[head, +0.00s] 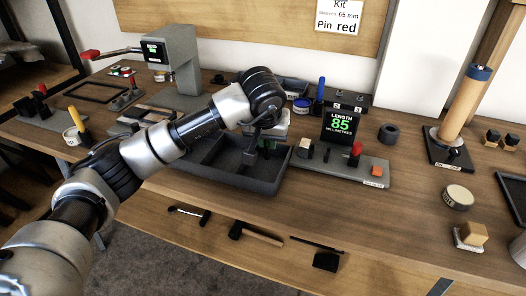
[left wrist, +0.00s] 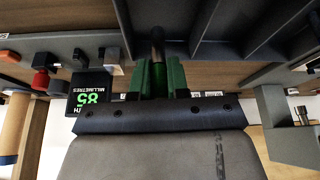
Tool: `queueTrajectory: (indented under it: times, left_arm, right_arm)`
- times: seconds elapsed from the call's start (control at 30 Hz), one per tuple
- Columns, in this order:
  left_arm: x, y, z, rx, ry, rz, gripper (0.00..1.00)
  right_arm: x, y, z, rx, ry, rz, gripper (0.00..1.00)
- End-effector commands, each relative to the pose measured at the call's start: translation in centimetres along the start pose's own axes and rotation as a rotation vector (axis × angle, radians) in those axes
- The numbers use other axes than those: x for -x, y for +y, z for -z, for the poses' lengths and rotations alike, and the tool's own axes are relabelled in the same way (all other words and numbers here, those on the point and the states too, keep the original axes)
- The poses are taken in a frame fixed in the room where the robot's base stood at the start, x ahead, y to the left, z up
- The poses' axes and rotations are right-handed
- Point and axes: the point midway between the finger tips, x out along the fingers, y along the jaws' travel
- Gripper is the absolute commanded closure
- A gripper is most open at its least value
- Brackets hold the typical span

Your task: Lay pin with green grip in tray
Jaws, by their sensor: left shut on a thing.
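My left gripper (head: 262,143) is over the right part of the dark grey divided tray (head: 250,184) on the bench. In the left wrist view, my left gripper (left wrist: 158,75) is shut on the pin with green grip (left wrist: 157,42); its dark shank sticks out beyond the fingers towards the tray (left wrist: 228,50). A bit of green shows under the wrist in the head view, but the arm hides most of the pin there. Whether the pin touches the tray floor I cannot tell. My right gripper is not in view.
A grey lever press (head: 180,55) stands behind on the left.

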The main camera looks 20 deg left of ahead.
Motion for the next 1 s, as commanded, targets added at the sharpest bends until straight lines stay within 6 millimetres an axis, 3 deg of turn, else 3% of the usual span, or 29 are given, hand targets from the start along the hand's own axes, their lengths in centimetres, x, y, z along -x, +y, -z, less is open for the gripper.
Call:
queueTrajectory:
  times: [0.17, 0.43, 1.0]
  left_arm:
    - [-1.3, -1.0, 0.6, 0.002, -0.001, -0.001, 1.00]
    - [-4.6, -1.0, -0.8, 0.001, -0.002, -0.001, 1.00]
    - [-5.2, -1.0, -1.0, 0.000, 0.002, 0.000, 1.00]
  right_arm:
    - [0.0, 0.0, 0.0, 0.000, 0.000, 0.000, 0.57]
    - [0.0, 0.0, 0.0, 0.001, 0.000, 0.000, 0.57]
    - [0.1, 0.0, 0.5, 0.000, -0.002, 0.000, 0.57]
